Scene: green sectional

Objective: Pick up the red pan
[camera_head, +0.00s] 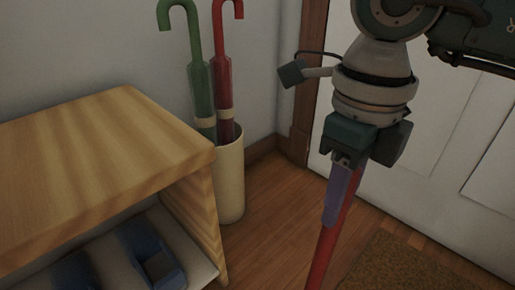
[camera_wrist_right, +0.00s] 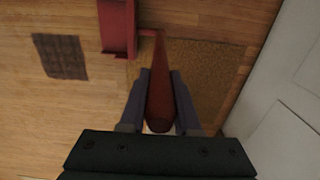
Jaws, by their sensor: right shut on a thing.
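The red pan (camera_wrist_right: 117,28) has a long red handle and shows at the top of the right wrist view, over the floor. Its handle runs from the pan toward the camera, between my fingers. In the head view only the handle (camera_head: 323,258) shows, running down out of the bottom edge, slightly tilted; the pan end is out of the picture. My right gripper (camera_head: 333,212) points down and is shut on the handle; in the wrist view its fingers (camera_wrist_right: 161,75) lie on both sides of it. My left gripper is not in view.
A wooden bench (camera_head: 110,135) with blue items (camera_head: 155,262) on its lower shelf stands at left. Beside it, a cream stand (camera_head: 231,180) holds a green umbrella (camera_head: 202,95) and a red umbrella (camera_head: 226,95). A white door (camera_head: 455,160) and brown mat (camera_head: 400,265) are at right.

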